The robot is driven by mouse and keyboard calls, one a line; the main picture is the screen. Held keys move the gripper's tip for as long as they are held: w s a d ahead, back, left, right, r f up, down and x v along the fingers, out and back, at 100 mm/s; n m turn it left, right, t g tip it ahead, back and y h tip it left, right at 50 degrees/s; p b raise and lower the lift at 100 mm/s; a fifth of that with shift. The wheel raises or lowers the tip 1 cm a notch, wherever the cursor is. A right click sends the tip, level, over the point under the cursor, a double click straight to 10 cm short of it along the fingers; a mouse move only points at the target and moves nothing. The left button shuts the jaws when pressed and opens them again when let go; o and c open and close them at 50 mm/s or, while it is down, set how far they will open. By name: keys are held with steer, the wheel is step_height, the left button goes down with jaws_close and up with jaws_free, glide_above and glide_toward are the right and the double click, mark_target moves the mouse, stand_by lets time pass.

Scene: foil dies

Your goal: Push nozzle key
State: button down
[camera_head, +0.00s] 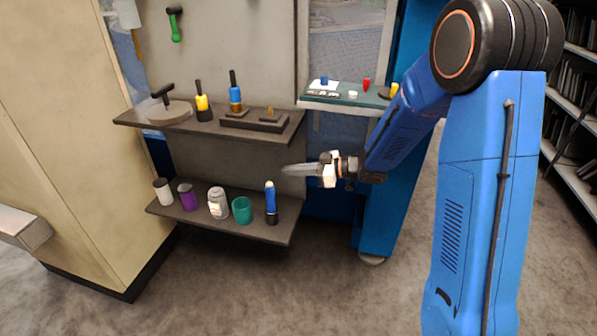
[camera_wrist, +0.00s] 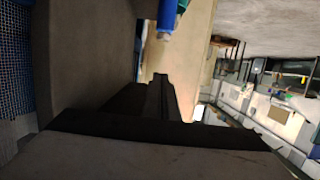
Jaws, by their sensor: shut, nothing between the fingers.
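I cannot tell which thing is the nozzle key. A green-topped panel (camera_head: 340,104) at the upper right carries small blue (camera_head: 324,81), red (camera_head: 366,84) and white (camera_head: 353,95) pieces, too small to read. My gripper (camera_head: 285,170) is shut and empty, pointing left in the gap between the two shelves, below and left of the panel. In the wrist view its dark fingers (camera_wrist: 158,78) lie together, with a blue cylinder (camera_wrist: 167,14) just beyond them.
The upper shelf (camera_head: 150,127) holds a black-handled tool on a round base, a yellow-and-black tool, and a blue-and-orange one. The lower shelf (camera_head: 190,221) holds several containers, including a teal cup (camera_head: 242,211) and a blue bottle (camera_head: 270,197). Bookshelves stand at right.

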glide_above(269, 185)
steer(key=d, duration=0.2)
steer(key=f, duration=0.2)
steer(key=shift+s+d+f, duration=0.1)
steer(key=shift+d+f, duration=0.1)
steer(key=shift+f, duration=0.65)
steer(key=shift+d+f, duration=0.15)
steer(key=shift+f, duration=0.7)
